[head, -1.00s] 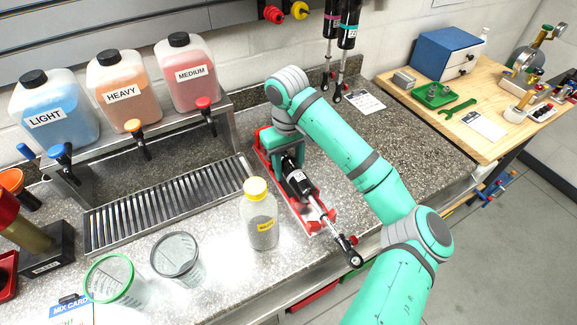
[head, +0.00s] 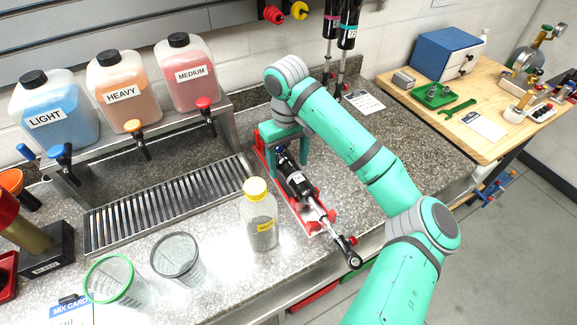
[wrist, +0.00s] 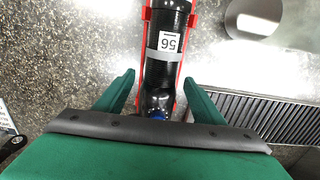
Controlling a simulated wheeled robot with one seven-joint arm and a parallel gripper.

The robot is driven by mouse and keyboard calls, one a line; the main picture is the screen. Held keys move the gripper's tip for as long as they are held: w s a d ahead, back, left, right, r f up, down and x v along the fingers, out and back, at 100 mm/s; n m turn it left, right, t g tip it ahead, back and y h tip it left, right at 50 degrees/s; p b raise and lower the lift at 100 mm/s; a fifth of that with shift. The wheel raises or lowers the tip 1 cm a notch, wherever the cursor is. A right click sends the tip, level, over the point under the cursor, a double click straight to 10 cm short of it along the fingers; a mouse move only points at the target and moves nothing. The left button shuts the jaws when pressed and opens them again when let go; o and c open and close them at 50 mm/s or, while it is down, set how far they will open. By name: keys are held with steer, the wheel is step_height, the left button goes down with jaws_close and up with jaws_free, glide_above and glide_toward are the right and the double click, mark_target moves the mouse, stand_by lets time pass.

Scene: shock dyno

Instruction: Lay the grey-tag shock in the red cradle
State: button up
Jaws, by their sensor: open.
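The black shock (head: 297,186) with a grey band and a white number label lies lengthwise in the red cradle (head: 262,163) on the counter. Its silver rod and black end eye extend past the cradle's near end. In the wrist view the shock (wrist: 168,75) sits between the red cradle's rails (wrist: 191,35), with a blue part at its end. My gripper (head: 284,156) is open above the shock's far end. In the wrist view the fingers of my gripper (wrist: 158,88) stand apart on either side of the shock, with gaps showing.
A yellow-capped bottle (head: 260,222) stands just left of the cradle. A slotted drain tray (head: 165,205) and several fluid jugs are farther left. Two shocks (head: 340,40) hang behind. The counter right of the cradle is clear beneath my arm.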

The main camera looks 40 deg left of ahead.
mark_target(288, 161)
step_height(288, 161, up, 9)
steer(key=shift+a+f, duration=0.1)
stand_by(0.7)
